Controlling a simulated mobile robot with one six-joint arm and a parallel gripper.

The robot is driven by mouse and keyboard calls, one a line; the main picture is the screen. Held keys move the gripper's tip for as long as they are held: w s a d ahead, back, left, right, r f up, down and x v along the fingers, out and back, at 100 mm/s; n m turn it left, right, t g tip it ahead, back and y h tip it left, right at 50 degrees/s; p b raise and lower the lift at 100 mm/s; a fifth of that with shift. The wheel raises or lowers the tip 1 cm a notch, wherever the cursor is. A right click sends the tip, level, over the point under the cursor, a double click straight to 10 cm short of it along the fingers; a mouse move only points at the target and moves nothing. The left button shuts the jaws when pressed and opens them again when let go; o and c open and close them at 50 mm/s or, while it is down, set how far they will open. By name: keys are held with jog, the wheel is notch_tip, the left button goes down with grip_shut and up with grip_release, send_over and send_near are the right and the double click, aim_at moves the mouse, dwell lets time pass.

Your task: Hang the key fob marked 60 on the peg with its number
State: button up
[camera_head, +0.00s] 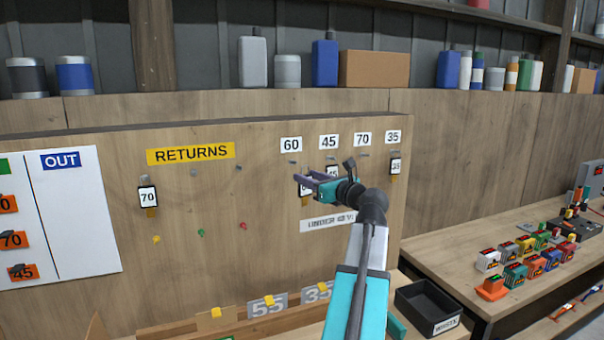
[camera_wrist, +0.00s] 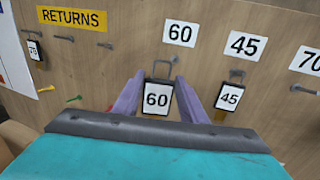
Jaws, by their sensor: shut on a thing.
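The fob marked 60 (camera_wrist: 157,99) is a black-framed white tag with a wire loop on top. It is upright between the purple fingers of my gripper (camera_wrist: 160,82), which is shut on it. In the head view my gripper (camera_head: 304,178) is in front of the board, just below the 60 label (camera_head: 291,144), and hides part of the fob. The peg under that label (camera_head: 292,162) shows above the gripper. In the wrist view the loop is right below the 60 label (camera_wrist: 180,33); I cannot tell whether the loop is around the peg.
A 45 fob (camera_wrist: 229,98) hangs close to the right finger, and a 35 fob (camera_head: 395,166) hangs farther right. The peg under 70 (camera_head: 363,156) is bare. A 70 fob (camera_head: 148,197) hangs below the RETURNS sign (camera_head: 190,154). A black bin (camera_head: 428,308) stands lower right.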

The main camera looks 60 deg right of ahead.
jog(key=shift+s+d+r, duration=0.2)
jog(key=shift+s+r, duration=0.05)
jog(key=shift+w, duration=0.1)
jog(key=shift+w, duration=0.3)
jog(key=shift+w+d+f, duration=0.1)
jog(key=shift+w+d+f+b, duration=0.15)
jog(key=shift+w+d+b, duration=0.4)
jog(key=shift+w+d, duration=0.55)
jog(key=shift+w+d+f+b, duration=0.15)
jog(key=shift+w+d+b, duration=0.5)
jog(key=shift+w, duration=0.65)
jog(key=shift+w+d+f+b, duration=0.15)
jog(key=shift+w+d+b, duration=0.25)
jog(key=shift+w+d, duration=0.75)
jog(key=shift+a, duration=0.1)
